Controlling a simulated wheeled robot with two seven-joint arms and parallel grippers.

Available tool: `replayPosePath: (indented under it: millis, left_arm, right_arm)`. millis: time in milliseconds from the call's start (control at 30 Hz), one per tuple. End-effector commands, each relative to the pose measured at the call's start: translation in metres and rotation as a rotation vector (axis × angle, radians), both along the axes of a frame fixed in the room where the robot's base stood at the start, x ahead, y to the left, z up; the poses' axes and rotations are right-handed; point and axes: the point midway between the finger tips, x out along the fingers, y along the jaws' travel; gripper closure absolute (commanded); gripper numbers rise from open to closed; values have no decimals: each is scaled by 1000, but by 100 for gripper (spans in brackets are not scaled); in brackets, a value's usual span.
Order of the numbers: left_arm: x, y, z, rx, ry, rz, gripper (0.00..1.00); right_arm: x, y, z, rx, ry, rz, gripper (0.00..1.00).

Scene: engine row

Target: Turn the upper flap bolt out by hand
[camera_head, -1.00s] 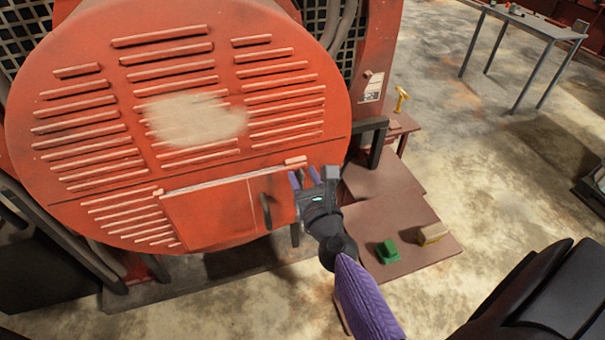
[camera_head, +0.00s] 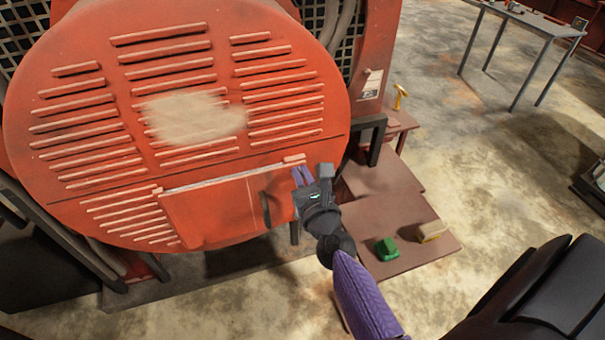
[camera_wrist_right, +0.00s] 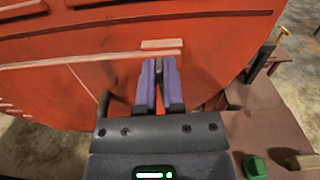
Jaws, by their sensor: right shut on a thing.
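The red flap (camera_head: 205,212) is closed in the lower part of the big round red cover (camera_head: 90,105); it also shows in the wrist view (camera_wrist_right: 98,72). A dark handle (camera_head: 265,209) stands on its right part. My right gripper (camera_head: 302,170) is at the flap's upper right edge, just below a small pale red block (camera_head: 294,159). In the wrist view its two purple fingers (camera_wrist_right: 159,64) are close together, tips against the red face. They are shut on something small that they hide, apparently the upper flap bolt. My left gripper is out of view.
A brown stepped platform (camera_head: 375,268) right of the cover holds a green block (camera_head: 386,248) and a yellowish block (camera_head: 431,231). A yellow tool (camera_head: 400,96) stands on a small brown stand behind. A grey table (camera_head: 530,28) is far right. Open floor lies between.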

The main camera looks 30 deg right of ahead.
Motion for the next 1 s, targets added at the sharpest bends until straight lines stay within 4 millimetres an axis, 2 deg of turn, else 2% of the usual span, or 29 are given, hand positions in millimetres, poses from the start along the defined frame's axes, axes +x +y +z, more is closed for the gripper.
replayPosePath:
  millis: [267, 1000]
  left_arm:
    - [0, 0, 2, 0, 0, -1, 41]
    - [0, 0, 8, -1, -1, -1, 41]
  right_arm:
    - [1, 4, -1, -185, 46, 0, 100]
    - [5, 18, -9, -871, 209, 0, 100]
